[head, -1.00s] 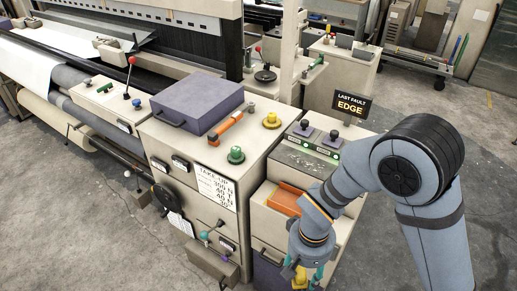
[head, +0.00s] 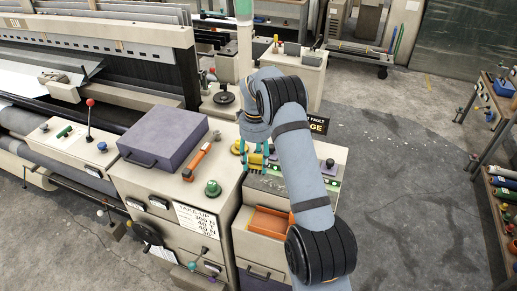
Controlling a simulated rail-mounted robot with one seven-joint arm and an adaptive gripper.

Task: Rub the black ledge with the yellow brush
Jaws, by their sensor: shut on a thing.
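My gripper (head: 256,154), with teal fingers, is shut on the yellow brush (head: 256,163). It holds the brush upright above the back left part of the right-hand cabinet. A dark, pale-specked ledge (head: 273,184) with a green-lit back edge lies on that cabinet top, just below and in front of the brush. It looks like the black ledge. I cannot tell whether the brush touches it. My arm hides the middle of the ledge and part of the cabinet top behind it.
A purple box (head: 165,137), an orange-handled tool (head: 197,162), a green knob (head: 212,188) and a yellow knob (head: 238,147) stand on the left cabinet. A black sign (head: 319,125) stands behind, partly hidden.

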